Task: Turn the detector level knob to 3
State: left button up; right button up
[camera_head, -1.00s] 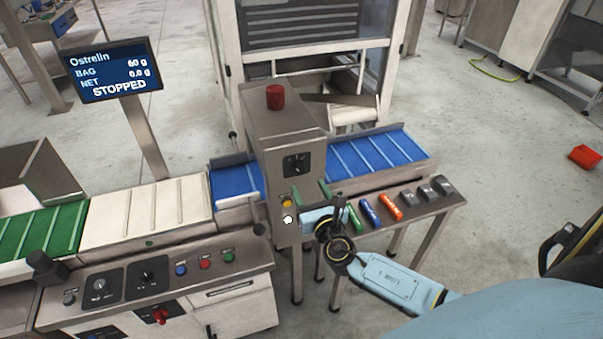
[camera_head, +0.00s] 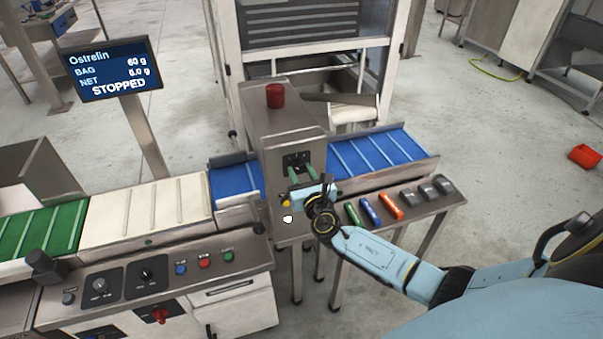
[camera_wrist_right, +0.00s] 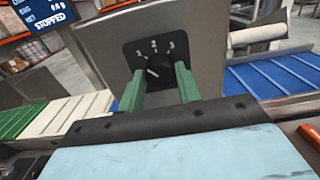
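The detector level knob (camera_head: 296,159) is on a black dial plate on the front of the grey metal detector housing (camera_head: 285,125). In the right wrist view the black dial plate (camera_wrist_right: 154,55) shows 1, 2 and 3 around its upper part. The dark knob (camera_wrist_right: 157,73) has a small white mark; I cannot tell surely which number it points to. My right gripper (camera_head: 301,172) is open, its green fingers pointing at the dial from slightly below. In the wrist view its fingertips (camera_wrist_right: 160,72) stand apart on either side of the knob, not closed on it. My left gripper is not in view.
A yellow button (camera_head: 286,202) and a white one sit below the dial. A red cap (camera_head: 275,96) tops the housing. The blue belt (camera_head: 375,152) runs behind. Several coloured bars lie on the side table (camera_head: 425,212). The screen (camera_head: 110,72) reads STOPPED.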

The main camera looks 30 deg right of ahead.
jog(key=c, duration=0.3)
jog(key=shift+c, duration=0.2)
jog(key=m+b, duration=0.3)
jog(key=shift+f+m, duration=0.15)
jog(key=shift+m, duration=0.15)
jog(key=m+b, duration=0.2)
jog(key=m, duration=0.2)
jog(key=shift+m+b, duration=0.3)
jog(key=shift+b, duration=0.1)
jog(key=m+b, duration=0.1)
jog(key=m, duration=0.2)
jog(key=shift+m, duration=0.3)
jog(key=shift+m+b, duration=0.8)
jog(key=shift+m, duration=1.4)
jog(key=o, duration=1)
jog(key=shift+c, duration=0.2)
